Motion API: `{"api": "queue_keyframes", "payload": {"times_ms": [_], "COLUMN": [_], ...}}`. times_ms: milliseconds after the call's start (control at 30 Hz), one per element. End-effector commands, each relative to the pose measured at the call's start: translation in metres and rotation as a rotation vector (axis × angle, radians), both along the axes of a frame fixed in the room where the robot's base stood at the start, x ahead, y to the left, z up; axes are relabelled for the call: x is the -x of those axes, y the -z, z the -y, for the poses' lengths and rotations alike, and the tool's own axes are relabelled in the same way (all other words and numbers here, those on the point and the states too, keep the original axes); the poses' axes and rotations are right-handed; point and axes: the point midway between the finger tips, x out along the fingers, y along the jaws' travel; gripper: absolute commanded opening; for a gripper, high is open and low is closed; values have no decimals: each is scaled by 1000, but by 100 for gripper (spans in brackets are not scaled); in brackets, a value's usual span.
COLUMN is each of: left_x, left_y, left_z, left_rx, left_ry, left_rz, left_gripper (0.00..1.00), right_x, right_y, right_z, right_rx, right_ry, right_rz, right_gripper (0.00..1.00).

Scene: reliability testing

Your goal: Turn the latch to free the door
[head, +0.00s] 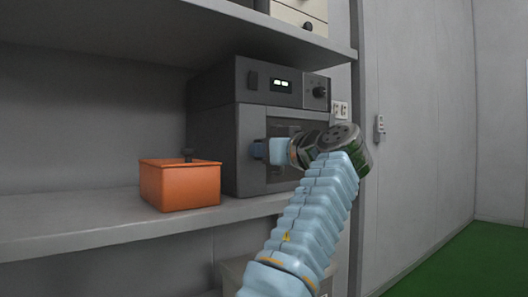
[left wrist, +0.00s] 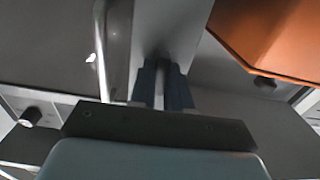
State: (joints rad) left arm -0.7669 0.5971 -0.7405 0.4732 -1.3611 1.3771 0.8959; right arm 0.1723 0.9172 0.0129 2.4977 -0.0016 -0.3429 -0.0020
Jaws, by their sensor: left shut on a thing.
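The grey oven-like machine (head: 240,120) stands on the shelf, with a control panel on top and a door with a dark window (head: 283,127) at its front. My left gripper (head: 258,150) is at the left part of the machine's front, beside the door window. In the left wrist view its two dark blue fingers (left wrist: 163,88) are shut on a small grey latch (left wrist: 161,70). In the head view the fingers and hand hide the latch and part of the door. I cannot tell how far the latch is turned. My right gripper is not in view.
An orange box (head: 180,188) with a dark knob-like thing in it stands left of the machine on the shelf (head: 90,222). It is close to the fingers in the left wrist view (left wrist: 275,35). A pale upright bar (left wrist: 101,50) is left of the fingers. An upper shelf (head: 180,25) hangs above.

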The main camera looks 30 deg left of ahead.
Motion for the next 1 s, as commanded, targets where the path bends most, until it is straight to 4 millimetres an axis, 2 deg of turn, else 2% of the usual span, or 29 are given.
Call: {"api": "queue_keyframes", "payload": {"times_ms": [333, 367, 500, 833, 1000], "left_x": [0, 0, 0, 1, 10], "left_y": [1, 1, 0, 0, 2], "left_z": [0, 0, 0, 3, 27], "left_rx": [3, 3, 2, 1, 0], "left_ry": [1, 1, 1, 1, 4], "left_rz": [2, 2, 1, 2, 3], "left_gripper": [0, 21, 43, 43, 43], "right_x": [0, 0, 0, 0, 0], "right_y": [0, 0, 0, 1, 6], "right_z": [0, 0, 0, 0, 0], "right_rx": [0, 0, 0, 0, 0], "right_ry": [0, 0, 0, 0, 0], "right_rz": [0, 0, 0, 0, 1], "right_gripper": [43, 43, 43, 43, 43]}}
